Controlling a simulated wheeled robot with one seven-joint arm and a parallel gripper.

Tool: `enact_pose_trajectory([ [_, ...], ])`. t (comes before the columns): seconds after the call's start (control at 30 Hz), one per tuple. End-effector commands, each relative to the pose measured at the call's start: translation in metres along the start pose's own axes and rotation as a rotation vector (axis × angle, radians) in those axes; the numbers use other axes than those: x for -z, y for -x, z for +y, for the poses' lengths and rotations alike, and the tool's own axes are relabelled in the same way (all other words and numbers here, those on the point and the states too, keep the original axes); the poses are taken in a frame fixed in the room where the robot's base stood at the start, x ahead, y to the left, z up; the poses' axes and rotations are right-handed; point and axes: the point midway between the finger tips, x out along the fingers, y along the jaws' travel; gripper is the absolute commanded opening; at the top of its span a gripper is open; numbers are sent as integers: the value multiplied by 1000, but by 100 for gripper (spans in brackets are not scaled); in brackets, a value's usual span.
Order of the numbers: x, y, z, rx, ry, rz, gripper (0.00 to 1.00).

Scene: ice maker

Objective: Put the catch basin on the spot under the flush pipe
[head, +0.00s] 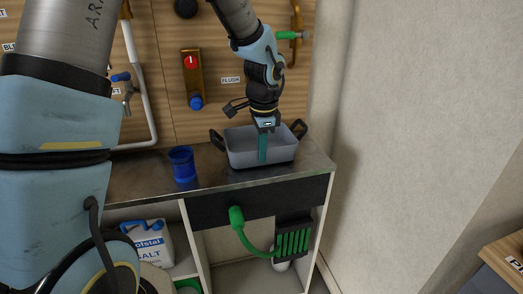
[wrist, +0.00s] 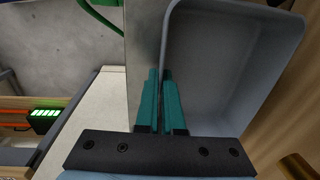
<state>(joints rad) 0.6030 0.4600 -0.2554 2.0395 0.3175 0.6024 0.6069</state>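The catch basin (head: 240,145), a grey open tub with dark side handles, is at the right end of the counter in the head view. It looks level and empty, at or close to the counter top. My gripper (head: 263,158) points down at its near wall. In the wrist view the teal fingers (wrist: 161,75) are close together, with the basin's wall (wrist: 205,30) between them. A label reading FLUSH (head: 230,80) is on the wooden panel behind. The flush pipe's outlet and the spot under it cannot be made out clearly; my arm covers part of that area.
A blue cup (head: 183,165) stands on the counter (head: 140,180) left of the basin. A white pipe (head: 145,95) and a red-dial valve (head: 191,65) are on the panel. A plain wall (head: 400,120) is on the right. A green hose (head: 245,235) hangs below the counter.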

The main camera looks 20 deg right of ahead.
Motion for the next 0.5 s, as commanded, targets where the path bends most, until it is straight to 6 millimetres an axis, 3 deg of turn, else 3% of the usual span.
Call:
enact_pose_trajectory([
  [0.4,0,-5,-1,2,0,1,0],
  [0.5,0,-5,-1,1,0,1,15],
])
